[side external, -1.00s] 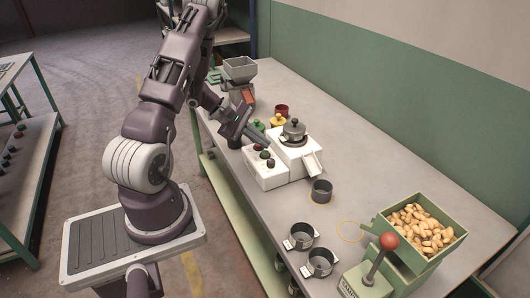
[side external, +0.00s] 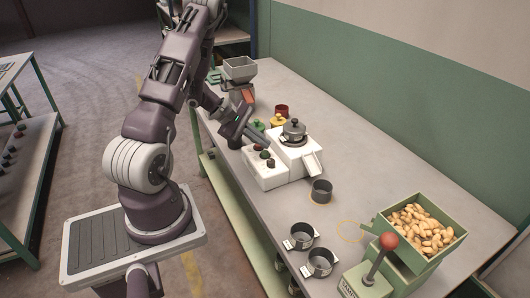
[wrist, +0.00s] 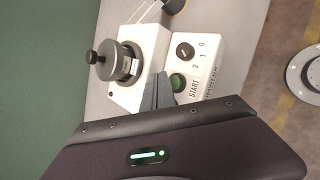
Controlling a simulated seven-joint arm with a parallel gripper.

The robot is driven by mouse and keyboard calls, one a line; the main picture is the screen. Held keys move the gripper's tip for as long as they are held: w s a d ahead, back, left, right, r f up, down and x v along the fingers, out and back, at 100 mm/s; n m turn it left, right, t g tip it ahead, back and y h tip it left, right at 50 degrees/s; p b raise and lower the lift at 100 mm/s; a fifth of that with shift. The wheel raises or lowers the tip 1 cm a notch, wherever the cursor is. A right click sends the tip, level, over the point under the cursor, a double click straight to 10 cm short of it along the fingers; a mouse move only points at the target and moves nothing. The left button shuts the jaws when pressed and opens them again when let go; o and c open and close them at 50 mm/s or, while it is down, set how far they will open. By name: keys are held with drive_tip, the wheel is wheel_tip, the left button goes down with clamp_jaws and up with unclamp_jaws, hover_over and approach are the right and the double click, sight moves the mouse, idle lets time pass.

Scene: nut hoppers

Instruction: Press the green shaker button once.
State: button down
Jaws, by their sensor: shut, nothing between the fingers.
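The green button (wrist: 178,82) sits on the white control box, beside the word START. It also shows as a small dark green cap in the side view (side external: 265,154). My gripper (wrist: 158,80) is shut and empty, and its fingertips appear right beside the button in the wrist view. In the side view my gripper (side external: 267,145) reaches over the box from the upper left, its tips close to the button. I cannot tell whether they touch it. The button is partly covered by the fingers in the wrist view.
A dark selector knob (wrist: 185,50) sits on the same box. The white shaker unit with a grey lidded pot (side external: 293,130) adjoins it. Green, yellow and red cups stand behind. A grey cup (side external: 321,191), metal pots (side external: 301,237) and a nut hopper (side external: 455,238) stand nearer the front.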

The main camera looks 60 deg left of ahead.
sight(262, 152)
drive_tip(key=shift+f, duration=0.4)
drive_tip(key=shift+f, duration=0.5)
idle(0.5)
drive_tip(key=shift+r, duration=0.9)
drive_tip(key=shift+r, duration=2.55)
